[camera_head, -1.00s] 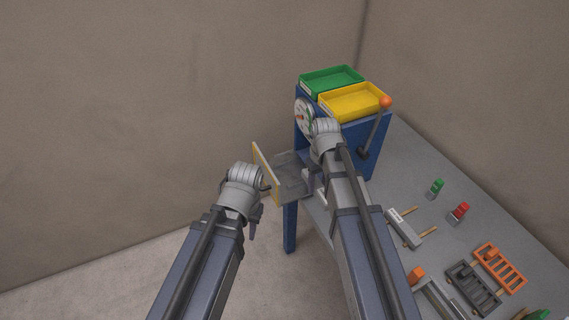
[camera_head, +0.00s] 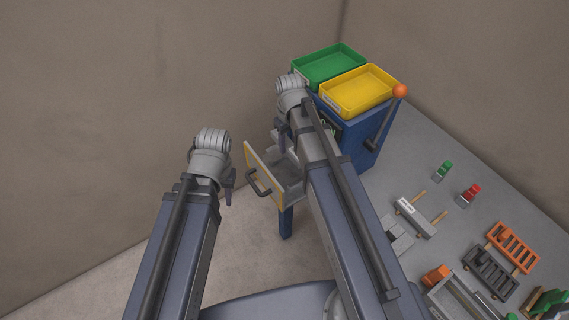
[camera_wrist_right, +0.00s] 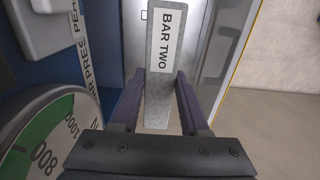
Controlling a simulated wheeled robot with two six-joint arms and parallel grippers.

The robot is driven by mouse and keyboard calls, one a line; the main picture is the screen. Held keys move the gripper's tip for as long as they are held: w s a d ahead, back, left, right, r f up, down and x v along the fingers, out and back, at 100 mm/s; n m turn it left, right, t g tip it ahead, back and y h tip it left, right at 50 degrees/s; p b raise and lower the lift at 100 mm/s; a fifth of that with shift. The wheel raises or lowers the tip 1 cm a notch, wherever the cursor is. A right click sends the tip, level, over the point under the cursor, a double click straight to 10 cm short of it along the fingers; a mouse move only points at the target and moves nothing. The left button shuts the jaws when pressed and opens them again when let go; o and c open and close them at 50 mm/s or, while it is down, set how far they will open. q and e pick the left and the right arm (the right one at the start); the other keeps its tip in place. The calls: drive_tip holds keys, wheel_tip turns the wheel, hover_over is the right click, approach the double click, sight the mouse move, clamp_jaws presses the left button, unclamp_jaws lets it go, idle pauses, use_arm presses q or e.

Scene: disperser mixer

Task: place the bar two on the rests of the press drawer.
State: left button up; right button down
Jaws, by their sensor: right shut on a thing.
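Bar two (camera_wrist_right: 166,45), a grey bar with a white "BAR TWO" label, is between the fingers of my right gripper (camera_wrist_right: 158,88), which is shut on it. In the head view my right gripper (camera_head: 283,135) is at the back of the open press drawer (camera_head: 262,179); the bar is hidden there. The drawer has a pale front with yellow edges and a dark handle. In the right wrist view its grey metal (camera_wrist_right: 222,52) lies below and beside the bar. The rests cannot be made out. My left gripper (camera_head: 229,186) hangs left of the drawer, apart from it; its jaw opening is unclear.
The blue press (camera_head: 352,135) carries a green bin (camera_head: 329,67), a yellow bin (camera_head: 358,91) and an orange-knobbed lever (camera_head: 400,91). Its gauge (camera_wrist_right: 45,135) is close to my right gripper. Racks, a labelled block (camera_head: 414,215) and small parts stand on the grey table (camera_head: 405,180).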

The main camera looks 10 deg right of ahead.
drive_tip(key=shift+s+f+b, duration=0.15)
drive_tip(key=shift+f+b, duration=0.3)
drive_tip(key=shift+b, duration=0.05)
wheel_tip(320, 180, down, 9)
drive_tip(key=b, duration=0.9)
drive_tip(key=shift+f, duration=0.1)
drive_tip(key=shift+f, duration=0.15)
drive_tip(key=shift+c, duration=2.1)
unclamp_jaws()
wheel_tip(320, 180, up, 13)
drive_tip(key=p, duration=1.2)
drive_tip(key=shift+f, duration=0.2)
drive_tip(key=s+a+h, duration=0.1)
drive_tip(key=s+a, duration=0.9)
drive_tip(key=s, duration=0.4)
drive_tip(key=shift+s+a, duration=0.15)
drive_tip(key=shift+a, duration=0.05)
